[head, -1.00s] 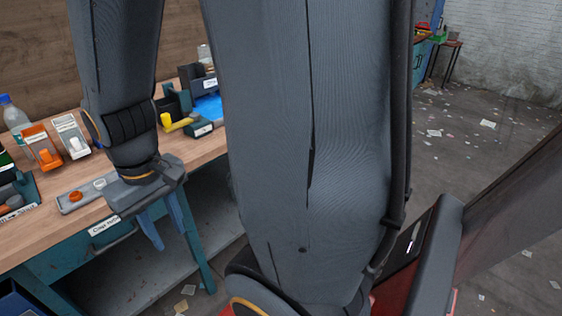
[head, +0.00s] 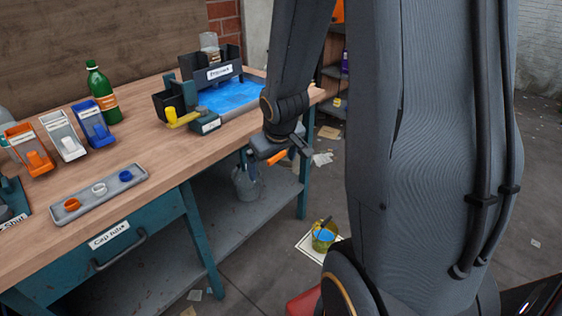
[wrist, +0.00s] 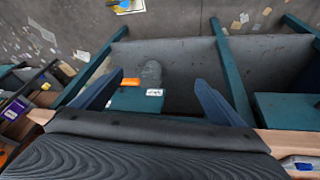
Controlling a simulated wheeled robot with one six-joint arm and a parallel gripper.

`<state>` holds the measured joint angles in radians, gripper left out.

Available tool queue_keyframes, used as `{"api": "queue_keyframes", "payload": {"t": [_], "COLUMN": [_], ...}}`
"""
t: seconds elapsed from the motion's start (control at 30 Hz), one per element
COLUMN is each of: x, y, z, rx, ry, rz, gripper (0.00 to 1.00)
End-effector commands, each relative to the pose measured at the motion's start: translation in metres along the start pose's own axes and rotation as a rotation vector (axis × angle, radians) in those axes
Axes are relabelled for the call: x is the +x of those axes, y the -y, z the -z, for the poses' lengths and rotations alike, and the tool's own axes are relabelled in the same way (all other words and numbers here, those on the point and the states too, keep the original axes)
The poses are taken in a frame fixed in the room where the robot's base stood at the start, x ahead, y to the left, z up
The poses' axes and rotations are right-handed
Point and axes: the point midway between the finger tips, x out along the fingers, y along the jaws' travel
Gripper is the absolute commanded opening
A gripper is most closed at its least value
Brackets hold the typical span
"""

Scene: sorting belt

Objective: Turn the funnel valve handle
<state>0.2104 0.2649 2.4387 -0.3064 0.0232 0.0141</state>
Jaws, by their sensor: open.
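My gripper (head: 277,160) is open and empty, pointing down just off the table's front edge near its right end. In the wrist view the two blue fingers of my gripper (wrist: 157,96) are spread apart. A small orange bar (head: 277,156), possibly the funnel valve handle, shows between the fingers in the head view. In the wrist view the orange bar (wrist: 131,81) lies beyond a teal block (wrist: 136,98) with a white label, between the fingers. I cannot tell any contact. The funnel is not clearly visible; my wrist covers part of this area.
A yellow lever (head: 182,118) sits on the table (head: 165,150) beside a blue tray (head: 230,97). A green bottle (head: 102,95) and a cap tray (head: 98,196) stand left. A grey vessel (head: 246,184) is on the lower shelf. A yellow bucket (head: 323,238) stands on the floor.

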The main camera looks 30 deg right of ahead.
Motion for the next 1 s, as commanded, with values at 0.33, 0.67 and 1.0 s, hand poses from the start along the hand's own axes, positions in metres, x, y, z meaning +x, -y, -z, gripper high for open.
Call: {"api": "queue_keyframes", "payload": {"t": [0.33, 0.67, 1.0], "x": [0.147, 0.181, 0.175], "y": [-0.091, -0.114, -0.118], "z": [0.067, 0.049, 0.032], "rx": [-0.109, -0.099, -0.064], "ry": [-0.551, -0.99, -1.181], "rz": [0.069, 0.247, 0.332], "gripper": [0.93, 0.93, 0.93]}}
